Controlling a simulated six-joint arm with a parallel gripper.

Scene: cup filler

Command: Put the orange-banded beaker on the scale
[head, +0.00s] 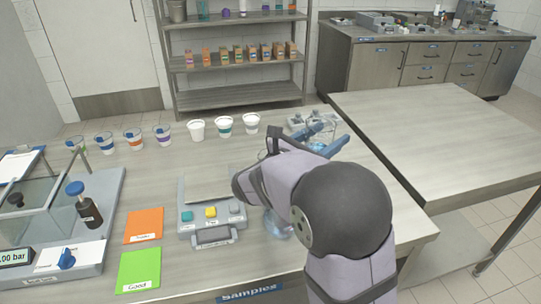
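The orange-banded beaker (133,138) stands upright in the row of cups along the table's far edge, between a blue-banded and a purple-banded one. Something blue shows at its top. The scale (212,236) sits near the table's front middle, with a flat, bare pan (207,184) and coloured buttons in front. My arm comes in from the lower right and bends over the table just right of the scale. My gripper is mostly hidden by my arm links, well right of the orange-banded beaker. Its fingers cannot be made out clearly.
Several white cups (197,130) continue the row rightward. Blue-handled items and glassware (298,122) crowd behind my arm. An orange mat (144,226) and a green mat (139,271) lie left of the scale.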

